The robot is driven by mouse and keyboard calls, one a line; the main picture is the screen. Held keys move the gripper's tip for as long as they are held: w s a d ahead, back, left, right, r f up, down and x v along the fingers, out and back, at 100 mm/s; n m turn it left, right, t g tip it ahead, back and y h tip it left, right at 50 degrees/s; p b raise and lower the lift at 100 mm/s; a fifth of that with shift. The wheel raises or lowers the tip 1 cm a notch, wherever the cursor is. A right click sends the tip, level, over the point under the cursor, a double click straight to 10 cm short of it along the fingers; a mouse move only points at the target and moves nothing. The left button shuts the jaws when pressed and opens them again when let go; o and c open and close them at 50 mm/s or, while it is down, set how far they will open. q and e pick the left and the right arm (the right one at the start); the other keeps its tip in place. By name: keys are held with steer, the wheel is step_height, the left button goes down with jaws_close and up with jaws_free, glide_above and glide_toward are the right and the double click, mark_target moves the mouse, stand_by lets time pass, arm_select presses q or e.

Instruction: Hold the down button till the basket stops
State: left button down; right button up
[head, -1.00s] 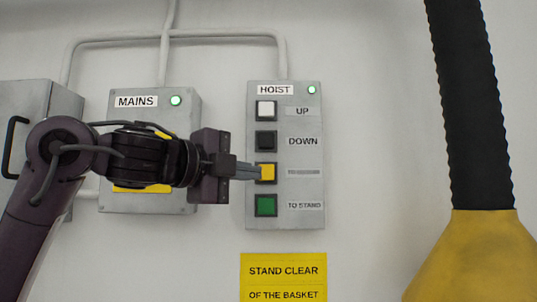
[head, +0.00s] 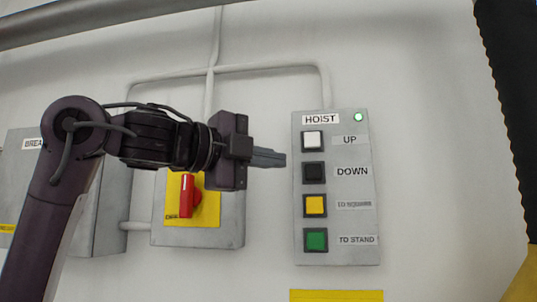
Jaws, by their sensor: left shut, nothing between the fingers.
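The hoist panel (head: 336,250) is a grey box on the wall with a lit green lamp (head: 359,117) at its top right. It carries a white UP button (head: 313,141), a black DOWN button (head: 314,173), a yellow button (head: 315,206) and a green TO STAND button (head: 316,240). My left gripper (head: 284,159) is shut and empty. Its fingertips show just left of the panel, about level between the UP and DOWN buttons, and appear apart from both. The basket is not in view. My right gripper is not in view.
A grey box with a red rotary switch (head: 187,196) on a yellow plate stands left of the panel, partly behind my left arm. Another grey box (head: 97,235) is further left. A black ribbed column (head: 508,90) is at the right edge. A yellow sign (head: 336,296) is below.

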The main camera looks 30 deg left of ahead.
arm_select(q)
steer(key=p, duration=0.4)
glide_toward(319, 171)
steer(key=w+d, duration=0.2)
steer(key=d, duration=0.2)
steer(key=shift+w+a+r+p, duration=0.15)
steer(key=shift+w+p, duration=0.1)
steer(key=shift+w, duration=0.3)
steer(key=shift+w+a+r+p, duration=0.15)
steer(key=shift+w+p, duration=0.1)
steer(key=shift+w, duration=0.25)
steer(key=shift+w+a+f, duration=0.25)
steer(key=shift+w+a, duration=0.15)
steer(key=shift+w, duration=0.05)
steer(key=shift+d, duration=0.2)
steer(key=shift+w, duration=0.1)
